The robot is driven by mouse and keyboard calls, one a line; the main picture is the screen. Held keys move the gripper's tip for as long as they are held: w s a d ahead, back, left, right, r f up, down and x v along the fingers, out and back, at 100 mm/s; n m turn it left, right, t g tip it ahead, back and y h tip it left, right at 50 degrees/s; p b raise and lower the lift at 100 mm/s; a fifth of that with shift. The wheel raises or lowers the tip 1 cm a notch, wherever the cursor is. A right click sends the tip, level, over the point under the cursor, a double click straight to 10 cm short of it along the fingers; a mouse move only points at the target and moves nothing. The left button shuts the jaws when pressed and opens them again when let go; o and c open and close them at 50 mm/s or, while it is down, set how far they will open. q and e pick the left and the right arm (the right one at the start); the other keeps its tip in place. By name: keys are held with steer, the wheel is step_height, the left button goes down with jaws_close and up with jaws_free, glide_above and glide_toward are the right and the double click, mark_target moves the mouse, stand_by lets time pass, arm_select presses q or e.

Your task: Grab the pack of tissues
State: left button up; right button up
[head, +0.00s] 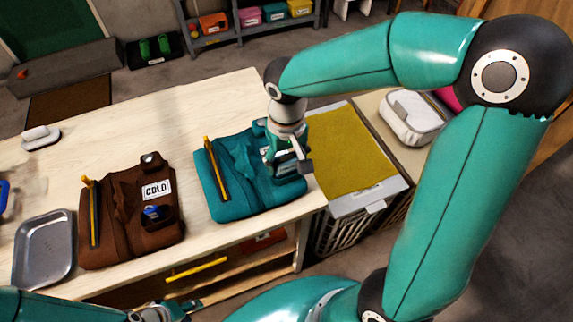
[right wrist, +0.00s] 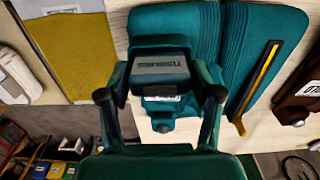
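The pack of tissues (right wrist: 160,72) is a dark grey block with upside-down lettering in the right wrist view. It sits at the pocket area of the teal garment (head: 228,187), which lies on the table. My right gripper (head: 288,164) points down over that garment's right side and mostly hides the pack in the head view. In the right wrist view its fingers (right wrist: 160,80) stand on either side of the pack, seemingly with narrow gaps. My left gripper (head: 168,311) is low at the bottom edge of the head view, partly cut off, away from the pack.
A brown garment (head: 125,225) with a COLD label lies left of the teal one, beside a grey metal tray (head: 45,250). A pencil-like yellow strip (head: 216,168) lies on the teal garment. A bin with a mustard top (head: 350,150) stands right of the table.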

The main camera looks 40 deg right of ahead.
steer(key=c, duration=0.4)
steer(key=shift+o, duration=0.2)
steer(key=shift+r, duration=0.15)
